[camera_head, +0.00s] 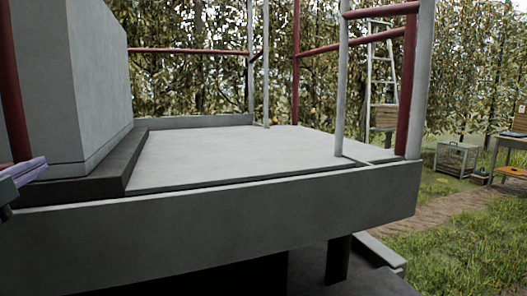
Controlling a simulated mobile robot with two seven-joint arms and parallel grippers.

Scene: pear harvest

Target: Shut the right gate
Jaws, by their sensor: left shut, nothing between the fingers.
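A grey platform (230,155) with a light deck fills the middle of the view. At its right side, red rails (380,10) run between a pale post (341,80) and a thicker pale corner post (420,80), with a red upright (407,90) beside the corner post. I cannot tell which of these bars form the right gate, or whether it is open. My left gripper (26,172) shows only in part at the left edge, in front of the platform. It is shut and empty, apart from the right-side rails. My right gripper is out of view.
A large grey box (75,80) stands on the deck at left. Another red rail (190,50) crosses behind it. Beyond the platform are a ladder (382,70), a wire crate (456,159) and a table (511,140) on grass. The middle of the deck is clear.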

